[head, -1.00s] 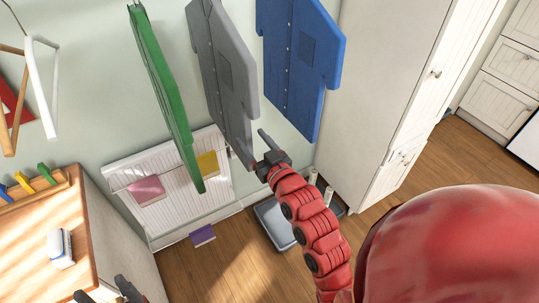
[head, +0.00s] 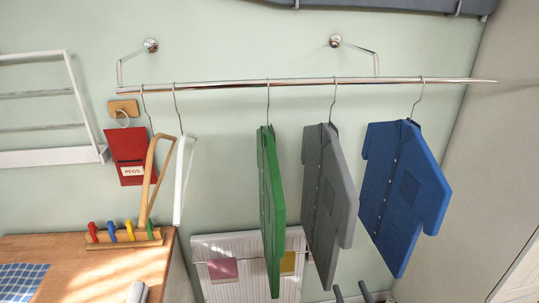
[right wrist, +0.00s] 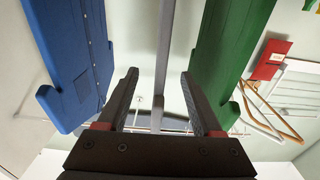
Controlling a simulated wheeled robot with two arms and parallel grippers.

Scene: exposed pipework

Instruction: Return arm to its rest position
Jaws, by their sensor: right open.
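My right gripper (head: 351,290) shows only as two dark fingertips at the bottom edge of the head view, below and right of the grey shirt (head: 325,190). In the right wrist view its fingers (right wrist: 158,80) are spread apart and hold nothing. A narrow grey edge, seemingly the grey shirt (right wrist: 163,40), shows beyond the gap. The blue shirt (right wrist: 65,60) is left and the green shirt (right wrist: 230,45) right in that view. The rest of my right arm is hidden below the head view. My left gripper is not in view.
A metal rail (head: 300,82) carries the green (head: 270,200), grey and blue (head: 400,200) shirts and empty hangers (head: 180,180). A white ribbed panel (head: 225,245) stands behind the shirts. A wooden counter (head: 120,265) with a peg rack (head: 125,240) is at left. A red peg bag (head: 128,155) hangs above.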

